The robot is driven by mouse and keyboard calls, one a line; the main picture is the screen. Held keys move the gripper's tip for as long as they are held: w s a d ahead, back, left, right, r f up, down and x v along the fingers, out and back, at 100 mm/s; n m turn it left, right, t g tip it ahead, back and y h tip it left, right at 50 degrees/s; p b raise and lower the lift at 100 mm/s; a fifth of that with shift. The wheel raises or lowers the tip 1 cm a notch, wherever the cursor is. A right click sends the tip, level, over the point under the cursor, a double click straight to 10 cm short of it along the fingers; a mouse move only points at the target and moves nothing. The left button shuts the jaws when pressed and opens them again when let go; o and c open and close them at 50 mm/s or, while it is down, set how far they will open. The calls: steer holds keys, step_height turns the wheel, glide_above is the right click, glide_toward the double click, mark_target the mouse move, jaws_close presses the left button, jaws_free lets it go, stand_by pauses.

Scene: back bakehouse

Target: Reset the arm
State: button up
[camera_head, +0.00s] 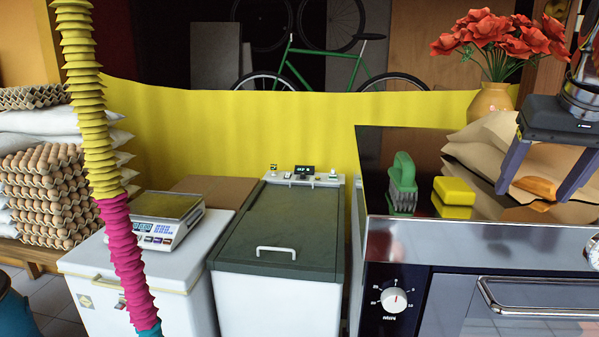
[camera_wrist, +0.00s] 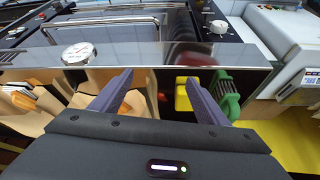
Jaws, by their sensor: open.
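My gripper (camera_head: 536,192) is at the right of the head view, above the dark oven top, with its two fingers apart and pointing down. It also shows in the wrist view (camera_wrist: 158,80), open, with nothing held between the fingers. The fingers stand in front of a brown paper bag (camera_head: 480,152) in the head view. I cannot tell whether the fingertips touch anything. Left of the gripper, a yellow sponge (camera_head: 454,191) and a green brush (camera_head: 403,182) are on the oven top.
The oven (camera_head: 480,290) has a dial (camera_head: 394,299) and a front handle. An orange vase (camera_head: 490,100) with red flowers stands behind the bag. To the left are a green-lidded chest (camera_head: 285,225), a scale (camera_head: 158,212) on a white chest, and egg trays (camera_head: 45,195).

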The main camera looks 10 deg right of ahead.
steer(key=a+f, duration=0.6)
steer(key=f, duration=0.3)
steer(key=a+f, duration=0.6)
steer(key=f, duration=0.2)
steer(key=s+a+f+n+y, duration=0.1)
steer(key=s+a+f+n, duration=0.1)
steer(key=s+a+f, duration=0.2)
steer(key=s+a+f+n+t+y, duration=0.1)
steer(key=s+a+f+n, duration=0.2)
steer(key=a+f, duration=0.5)
steer(key=shift+s+a, duration=0.4)
steer(key=shift+a, duration=2.15)
steer(key=shift+f, duration=0.1)
